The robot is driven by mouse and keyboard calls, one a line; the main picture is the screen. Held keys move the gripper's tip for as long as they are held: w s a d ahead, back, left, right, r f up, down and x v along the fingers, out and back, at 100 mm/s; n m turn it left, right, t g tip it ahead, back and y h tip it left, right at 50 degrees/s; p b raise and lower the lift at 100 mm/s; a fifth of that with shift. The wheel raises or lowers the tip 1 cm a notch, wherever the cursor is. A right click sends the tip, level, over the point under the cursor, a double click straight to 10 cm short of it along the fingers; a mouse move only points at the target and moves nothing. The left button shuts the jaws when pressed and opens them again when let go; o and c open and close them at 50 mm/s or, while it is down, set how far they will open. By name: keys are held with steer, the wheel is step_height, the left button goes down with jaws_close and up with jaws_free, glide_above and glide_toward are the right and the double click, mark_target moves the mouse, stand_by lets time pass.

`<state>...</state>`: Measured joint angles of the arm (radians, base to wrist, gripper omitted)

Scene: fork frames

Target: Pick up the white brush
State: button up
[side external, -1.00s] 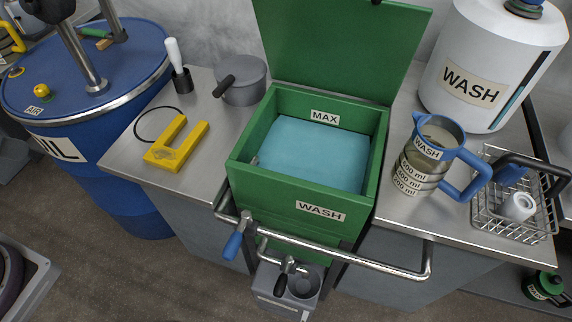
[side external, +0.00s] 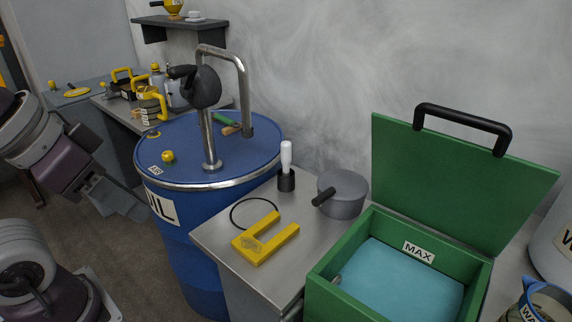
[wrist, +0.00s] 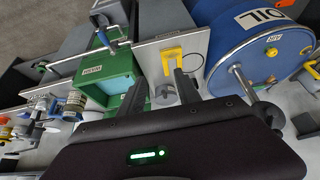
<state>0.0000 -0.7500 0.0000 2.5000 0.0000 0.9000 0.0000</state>
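The white brush (side external: 286,156) stands upright in the side external view, its white handle up and its dark lower end on the metal counter. It is between the blue drum (side external: 215,148) and the grey pot (side external: 342,194). I cannot make out the brush in the wrist view, where a finger may cover it. My gripper (wrist: 158,92) is open and empty in the wrist view, its two dark fingers spread apart. The pot also shows between them in the wrist view (wrist: 165,95). In the side external view my arm is at the left, well away from the brush.
A yellow U-shaped piece (side external: 264,240) and a thin black ring (side external: 254,213) lie in front of the brush. The open green wash box (side external: 335,270) has its lid raised at the right. A metal pipe (side external: 245,90) rises from the drum. Bare counter (side external: 318,228) shows between these.

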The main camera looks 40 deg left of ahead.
steer(key=shift+o, duration=0.2)
steer(key=shift+o, duration=1.4)
